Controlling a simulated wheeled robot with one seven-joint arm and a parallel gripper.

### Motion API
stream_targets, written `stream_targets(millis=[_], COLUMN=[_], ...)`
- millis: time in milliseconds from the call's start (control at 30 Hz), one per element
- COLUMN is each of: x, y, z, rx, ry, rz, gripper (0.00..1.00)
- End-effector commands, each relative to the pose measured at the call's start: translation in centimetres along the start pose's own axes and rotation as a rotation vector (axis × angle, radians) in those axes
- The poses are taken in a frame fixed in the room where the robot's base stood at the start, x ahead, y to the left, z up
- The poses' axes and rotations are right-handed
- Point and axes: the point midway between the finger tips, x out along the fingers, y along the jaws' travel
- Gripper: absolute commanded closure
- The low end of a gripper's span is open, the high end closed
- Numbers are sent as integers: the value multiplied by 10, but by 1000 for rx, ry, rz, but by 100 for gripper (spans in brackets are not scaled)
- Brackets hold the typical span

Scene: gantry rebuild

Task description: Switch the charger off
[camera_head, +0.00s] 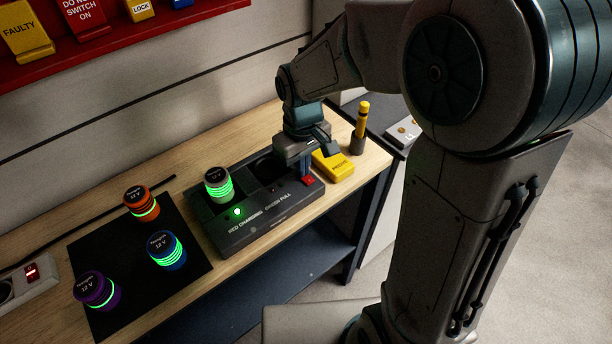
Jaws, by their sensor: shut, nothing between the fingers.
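The charger (243,232) is a long black box on the wooden bench, labelled "RED CHARGING" and "FULL". A green light (237,211) is lit in front of that battery. The other bay looks empty, partly hidden by my arm. A red switch (308,181) sits at the charger's right end; its exact position is too small to tell. My gripper (328,150) is shut and empty, just above and behind the red switch, apart from it as far as I can see.
A yellow device (334,165) lies right of the charger, and a dark holder with a yellow pen (360,128) stands behind it. A black mat (120,243) at left carries orange, blue and purple batteries. A power strip (35,275) with a red switch is at far left.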

Motion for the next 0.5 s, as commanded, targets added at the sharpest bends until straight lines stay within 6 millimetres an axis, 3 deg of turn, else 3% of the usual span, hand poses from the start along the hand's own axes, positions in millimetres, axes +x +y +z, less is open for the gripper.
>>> stream_targets(millis=[167, 500], x=[-3, -30], y=[0, 0], z=[0, 0], rx=[0, 0], ry=[-1, 1], rz=[0, 0], gripper=[100, 100])
